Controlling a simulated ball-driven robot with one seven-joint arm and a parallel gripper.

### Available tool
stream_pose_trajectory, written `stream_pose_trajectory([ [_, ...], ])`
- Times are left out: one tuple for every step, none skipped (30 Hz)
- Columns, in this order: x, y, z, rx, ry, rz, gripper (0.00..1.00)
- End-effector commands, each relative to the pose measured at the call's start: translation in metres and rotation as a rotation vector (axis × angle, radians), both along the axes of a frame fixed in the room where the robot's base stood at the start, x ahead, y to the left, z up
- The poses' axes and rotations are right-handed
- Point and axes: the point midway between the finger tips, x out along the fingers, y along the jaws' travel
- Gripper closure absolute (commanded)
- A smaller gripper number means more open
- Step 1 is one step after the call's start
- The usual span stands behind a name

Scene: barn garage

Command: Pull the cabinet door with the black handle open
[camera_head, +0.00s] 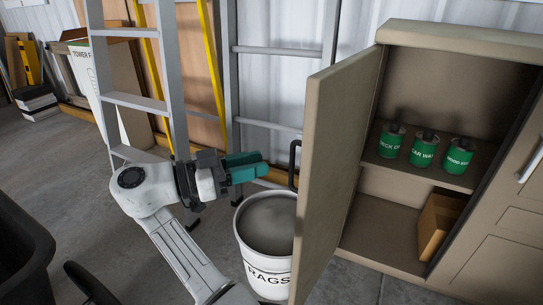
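The beige cabinet door (336,155) stands swung wide open, its edge toward me. Its black handle (294,165) shows on the door's left, outer side. The cabinet (463,38) is open, with its shelves in plain view. My gripper (262,168), with green fingers, is left of the door and points right toward the black handle. It looks close to the handle, but I cannot tell whether they touch. The gap between the fingers is not clear from this angle.
Several green cans (423,149) stand on the cabinet shelf, with a cardboard box (440,222) below. A white "RAGS" bin (265,250) stands under my gripper beside the door. A stepladder (135,101) is behind my arm. A dark bin (22,240) is at left.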

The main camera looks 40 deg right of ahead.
Motion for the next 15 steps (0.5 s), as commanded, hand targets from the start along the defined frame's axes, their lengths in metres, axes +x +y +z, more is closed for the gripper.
stream_pose_trajectory([
  [0.002, 0.006, 0.001, 0.003, -0.001, 0.001, 0.7],
  [0.003, 0.009, 0.001, 0.002, -0.001, 0.001, 0.7],
  [0.004, 0.013, 0.001, 0.001, -0.001, 0.0, 0.7],
  [0.004, 0.015, 0.001, 0.002, -0.001, -0.001, 0.7],
  [0.005, 0.017, 0.001, 0.002, -0.001, 0.0, 0.7],
  [0.006, 0.019, 0.001, 0.002, -0.001, 0.0, 0.7],
  [0.006, 0.02, 0.001, 0.001, -0.001, -0.001, 0.7],
  [0.006, 0.021, 0.001, 0.001, -0.001, -0.001, 0.7],
  [0.006, 0.022, 0.001, 0.0, -0.002, -0.001, 0.7],
  [0.006, 0.023, 0.0, 0.0, -0.002, -0.001, 0.7],
  [0.007, 0.023, 0.0, 0.0, -0.002, 0.0, 0.7],
  [0.007, 0.023, 0.0, 0.001, -0.001, -0.001, 0.7],
  [0.007, 0.023, 0.0, 0.001, -0.001, -0.001, 0.7],
  [0.007, 0.023, 0.0, 0.001, -0.001, -0.001, 0.7],
  [0.007, 0.023, 0.0, 0.001, -0.001, -0.001, 0.7],
])
